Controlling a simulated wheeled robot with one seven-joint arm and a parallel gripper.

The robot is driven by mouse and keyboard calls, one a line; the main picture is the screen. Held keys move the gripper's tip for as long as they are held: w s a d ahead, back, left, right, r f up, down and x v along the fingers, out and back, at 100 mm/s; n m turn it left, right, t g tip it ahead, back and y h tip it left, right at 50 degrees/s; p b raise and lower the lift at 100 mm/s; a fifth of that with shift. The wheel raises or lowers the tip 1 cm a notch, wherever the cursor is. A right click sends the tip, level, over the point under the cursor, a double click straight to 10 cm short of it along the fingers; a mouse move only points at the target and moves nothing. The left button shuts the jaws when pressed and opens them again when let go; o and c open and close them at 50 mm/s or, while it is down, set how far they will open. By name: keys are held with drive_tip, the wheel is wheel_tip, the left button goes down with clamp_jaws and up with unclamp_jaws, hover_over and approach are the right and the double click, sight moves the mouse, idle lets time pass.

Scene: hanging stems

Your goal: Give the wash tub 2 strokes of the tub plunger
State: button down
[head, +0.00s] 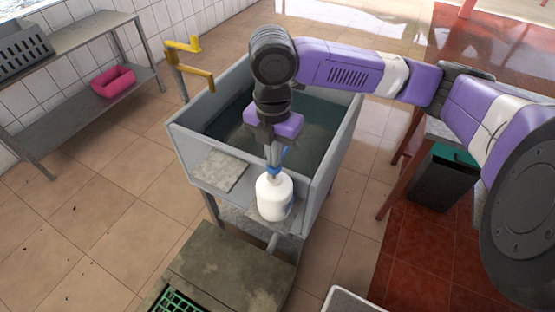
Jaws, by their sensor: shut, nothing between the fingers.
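The wash tub (183,146) is a grey rectangular basin on legs, with dark water in it. A white bottle (273,198) with a blue pump top (276,171) stands upright at the tub's near side, on a grey ledge. The blue top looks like the plunger, though its shape is partly hidden by my fingers. My gripper (274,160) points down directly above the blue top, shut and empty. I cannot tell whether the fingertips touch the top.
A yellow-handled post (190,66) stands at the tub's far left. A shelf unit (72,108) at left holds a pink basin (113,81). A dark bin (442,178) stands at right. A stone slab (222,262) lies in front. Tiled floor is open at left.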

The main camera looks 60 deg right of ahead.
drive_tip(key=shift+f+b, duration=0.3)
drive_tip(key=shift+f, duration=0.25)
drive_tip(key=shift+r, duration=0.15)
drive_tip(key=shift+r+p, duration=1.35)
drive_tip(key=shift+r, duration=0.2)
drive_tip(key=shift+f, duration=0.1)
